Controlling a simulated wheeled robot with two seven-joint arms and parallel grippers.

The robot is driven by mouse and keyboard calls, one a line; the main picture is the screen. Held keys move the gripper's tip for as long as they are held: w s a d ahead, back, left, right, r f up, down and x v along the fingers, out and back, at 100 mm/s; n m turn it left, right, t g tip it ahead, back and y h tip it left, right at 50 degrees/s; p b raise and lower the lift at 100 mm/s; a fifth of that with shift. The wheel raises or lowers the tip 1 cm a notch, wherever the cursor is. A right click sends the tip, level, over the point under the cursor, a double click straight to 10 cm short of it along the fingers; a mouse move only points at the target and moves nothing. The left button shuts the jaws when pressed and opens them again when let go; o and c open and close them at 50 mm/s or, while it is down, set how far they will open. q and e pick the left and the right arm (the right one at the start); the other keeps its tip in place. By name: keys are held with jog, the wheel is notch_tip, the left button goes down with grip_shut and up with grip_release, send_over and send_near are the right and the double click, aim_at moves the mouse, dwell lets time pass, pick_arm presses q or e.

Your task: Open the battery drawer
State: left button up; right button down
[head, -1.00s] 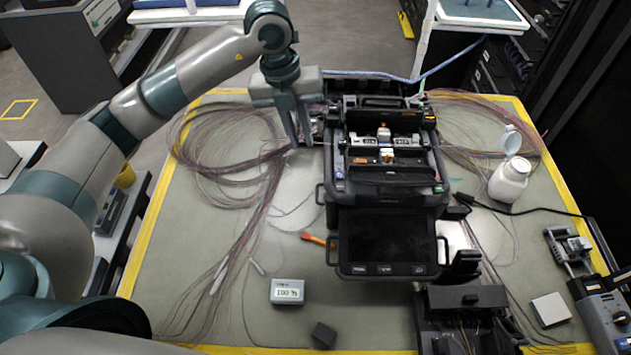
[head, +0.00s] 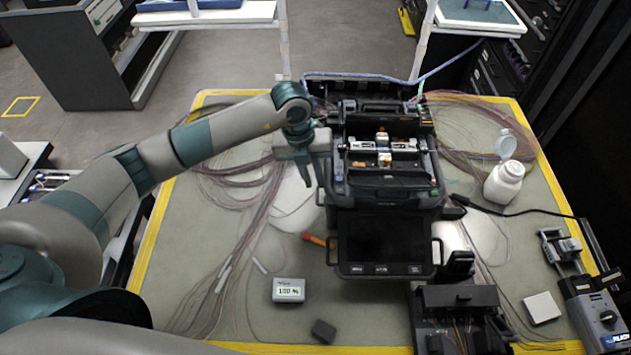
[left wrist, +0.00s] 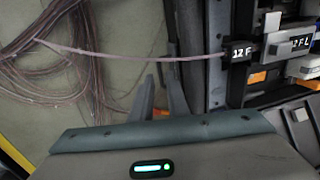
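The black fusion splicer (head: 388,187) stands mid-table with its lid raised at the back and its dark screen (head: 385,240) facing front. I cannot make out the battery drawer as a separate part. My left gripper (head: 313,182) points down close beside the splicer's left side. In the left wrist view its two fingers (left wrist: 162,90) are apart with nothing clear between them, and the splicer's dark wall (left wrist: 203,70) is just to their right. Whether a finger touches the splicer I cannot tell. My right gripper is in neither view.
Loose fibre coils (head: 235,165) lie left of the splicer. A small grey box (head: 289,290) reading about "100 %" and a dark block (head: 323,331) lie in front. A white bottle (head: 503,182), a black cable and a tool (head: 592,310) are at the right.

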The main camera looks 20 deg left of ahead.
aim_at(318, 192)
pick_arm(q)
jog(key=shift+w+d+f+p, duration=0.1)
jog(key=shift+d+f+p, duration=0.1)
jog(key=shift+f, duration=0.75)
jog(key=shift+d+f+p, duration=0.1)
jog(key=shift+f+p, duration=0.05)
jog(key=shift+f, duration=0.8)
grip_shut()
jog(key=shift+a, duration=0.15)
jog(key=a, duration=0.2)
jog(key=s+a+b, duration=0.1)
jog(key=a, duration=0.2)
jog(key=s+a, duration=0.1)
jog(key=a, duration=0.2)
jog(key=shift+s+a, duration=0.2)
jog(key=shift+a, duration=0.05)
jog(key=shift+r, duration=0.1)
